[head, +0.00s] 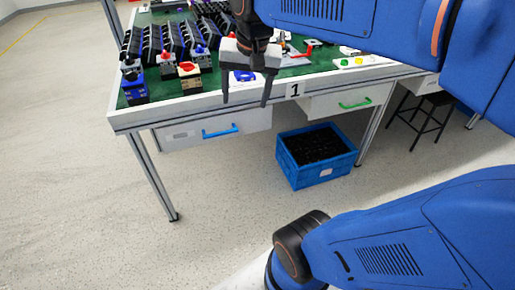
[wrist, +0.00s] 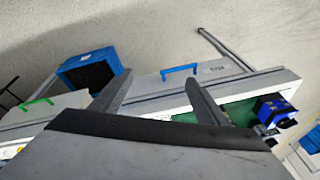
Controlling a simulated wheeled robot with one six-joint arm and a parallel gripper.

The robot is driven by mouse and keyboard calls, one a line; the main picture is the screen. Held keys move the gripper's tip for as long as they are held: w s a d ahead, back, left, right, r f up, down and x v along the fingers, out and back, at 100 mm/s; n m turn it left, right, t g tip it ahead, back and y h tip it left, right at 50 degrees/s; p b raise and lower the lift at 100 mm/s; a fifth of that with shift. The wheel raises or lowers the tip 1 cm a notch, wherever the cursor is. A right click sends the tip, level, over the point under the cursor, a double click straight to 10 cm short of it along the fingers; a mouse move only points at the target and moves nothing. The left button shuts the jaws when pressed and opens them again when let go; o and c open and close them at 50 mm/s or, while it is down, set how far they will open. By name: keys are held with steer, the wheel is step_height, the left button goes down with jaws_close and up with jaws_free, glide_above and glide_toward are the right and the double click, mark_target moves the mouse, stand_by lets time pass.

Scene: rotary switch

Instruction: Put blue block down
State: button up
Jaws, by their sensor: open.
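A blue block (head: 135,94) with a dark top part stands at the near left corner of the green-topped table (head: 126,121). It also shows in the wrist view (wrist: 272,107), right of the fingers and apart from them. My gripper (head: 246,101) is open and empty, with its fingers pointing down in front of the table's front edge. In the wrist view my gripper (wrist: 158,78) shows its two fingers spread, with nothing between them. A flat blue round part on a white plate (head: 243,76) lies behind the fingers, partly hidden by them.
Switch boxes with a red button (head: 187,69) and rows of dark bins (head: 168,42) crowd the table's left side. Drawers with a blue handle (head: 220,131) and a green handle (head: 355,103) are below. A blue crate (head: 318,174) stands on the floor. Floor at left is clear.

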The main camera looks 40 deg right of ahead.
steer(key=s+a+f+n+t, duration=0.1)
steer(key=s+a+f+n, duration=0.2)
steer(key=s+f+n, duration=0.4)
steer(key=s+f, duration=0.2)
steer(key=s, duration=0.1)
steer(key=shift+f+t, duration=0.3)
steer(key=shift+t, duration=0.1)
